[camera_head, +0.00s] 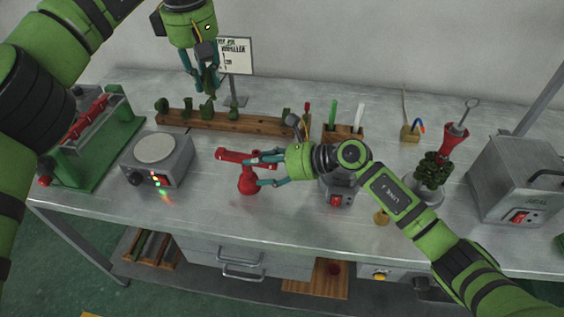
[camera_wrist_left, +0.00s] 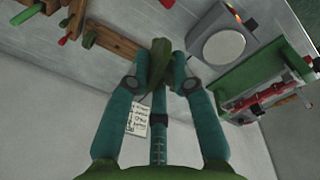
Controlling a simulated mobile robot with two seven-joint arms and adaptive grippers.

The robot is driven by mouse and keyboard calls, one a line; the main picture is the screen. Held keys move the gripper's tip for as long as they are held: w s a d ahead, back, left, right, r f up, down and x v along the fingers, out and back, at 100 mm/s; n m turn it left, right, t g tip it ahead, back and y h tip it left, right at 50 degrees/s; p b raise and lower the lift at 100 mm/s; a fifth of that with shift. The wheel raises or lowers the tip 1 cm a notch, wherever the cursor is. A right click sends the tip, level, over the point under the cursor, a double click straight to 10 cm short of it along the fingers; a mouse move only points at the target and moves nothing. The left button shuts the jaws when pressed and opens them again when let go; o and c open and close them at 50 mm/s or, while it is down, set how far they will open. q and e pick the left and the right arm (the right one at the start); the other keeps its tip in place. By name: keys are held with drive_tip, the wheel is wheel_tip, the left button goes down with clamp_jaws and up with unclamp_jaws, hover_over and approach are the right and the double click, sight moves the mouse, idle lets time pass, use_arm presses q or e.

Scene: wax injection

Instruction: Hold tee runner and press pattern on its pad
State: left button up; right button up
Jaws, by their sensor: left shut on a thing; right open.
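A red tee runner (camera_head: 231,155) stands on the steel table in the head view, with its crossbar at the top and a rounded red foot below. My right gripper (camera_head: 256,171) is open, its two fingers reaching in from the right on either side of the runner's upright; contact cannot be told. My left gripper (camera_head: 205,88) is high over the back of the table, shut on a green pattern (camera_wrist_left: 159,62). In the left wrist view the pattern is pinched between both fingertips (camera_wrist_left: 160,78). The runner's pad cannot be made out.
A wooden rack (camera_head: 225,122) with several green patterns lies behind the runner; a sign (camera_head: 235,56) stands behind it. A hot plate unit (camera_head: 155,150) and a green-based press (camera_head: 118,140) are at left. A potted green tree (camera_head: 432,170) and grey box (camera_head: 515,185) are at right.

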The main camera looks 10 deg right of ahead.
sight(251, 167)
drive_tip(key=shift+x, duration=1.5)
clamp_jaws()
use_arm(q)
drive_tip(key=shift+s+a+f+n+t, duration=0.1)
drive_tip(key=shift+a+f+n+t, duration=0.2)
drive_tip(key=shift+f, duration=1.95)
drive_tip(key=shift+s+a+f+n+g, duration=0.15)
drive_tip(key=shift+f+n, duration=0.2)
drive_tip(key=shift+f, duration=1.85)
drive_tip(key=shift+w+a+f+n+t, duration=0.1)
drive_tip(key=shift+a+f+n+t, duration=0.2)
drive_tip(key=shift+f, duration=1.95)
use_arm(e)
drive_tip(key=shift+s, duration=0.1)
